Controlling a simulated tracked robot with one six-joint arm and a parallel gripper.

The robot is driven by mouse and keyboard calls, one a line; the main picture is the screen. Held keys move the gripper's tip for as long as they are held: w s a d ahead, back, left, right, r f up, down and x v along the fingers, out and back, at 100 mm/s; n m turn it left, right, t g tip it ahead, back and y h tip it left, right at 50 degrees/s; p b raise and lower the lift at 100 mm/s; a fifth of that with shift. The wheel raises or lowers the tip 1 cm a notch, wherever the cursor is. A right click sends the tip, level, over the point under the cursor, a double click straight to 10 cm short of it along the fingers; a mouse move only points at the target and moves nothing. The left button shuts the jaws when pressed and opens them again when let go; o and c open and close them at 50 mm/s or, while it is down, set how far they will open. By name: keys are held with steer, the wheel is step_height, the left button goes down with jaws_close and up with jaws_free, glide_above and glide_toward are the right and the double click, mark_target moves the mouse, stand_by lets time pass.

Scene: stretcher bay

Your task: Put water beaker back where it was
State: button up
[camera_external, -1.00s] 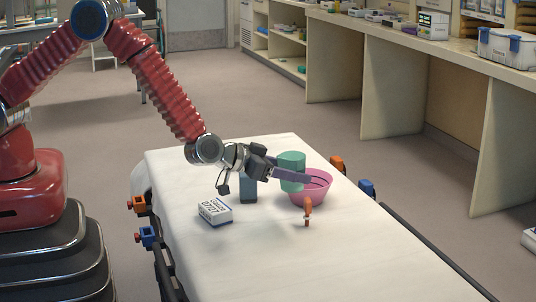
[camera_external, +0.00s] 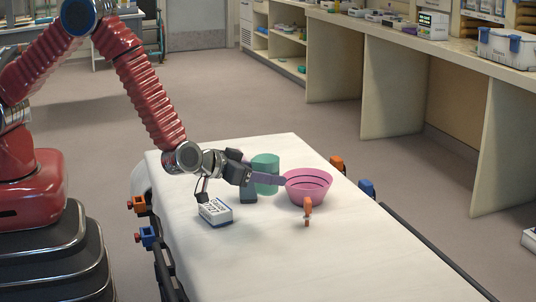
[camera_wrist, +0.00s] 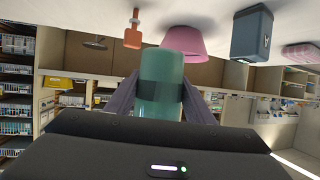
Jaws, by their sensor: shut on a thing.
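The water beaker is a green, see-through cylinder (camera_external: 265,161), upright just left of the pink bowl (camera_external: 309,193) in the external view. My gripper (camera_external: 268,180) comes from the left and is shut on the beaker, with a finger across its near side. In the wrist view the beaker (camera_wrist: 161,68) sits between my two purple-grey fingers (camera_wrist: 160,97). A finger hides part of its lower side in the external view. I cannot tell whether its base touches the white stretcher top (camera_external: 330,265).
A dark blue container (camera_external: 248,192) stands close below my gripper. A white gauze box (camera_external: 215,211) lies front left and a small orange item (camera_external: 307,211) sits before the bowl. Orange and blue clamps (camera_external: 337,164) line the stretcher edges. The stretcher's near part is clear.

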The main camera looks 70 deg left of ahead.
steer(key=shift+f, duration=3.15)
steer(key=shift+f, duration=1.85)
steer(key=o, duration=1.1)
steer(key=shift+f, duration=0.1)
steer(key=shift+o, duration=0.2)
steer(key=v, duration=1.2)
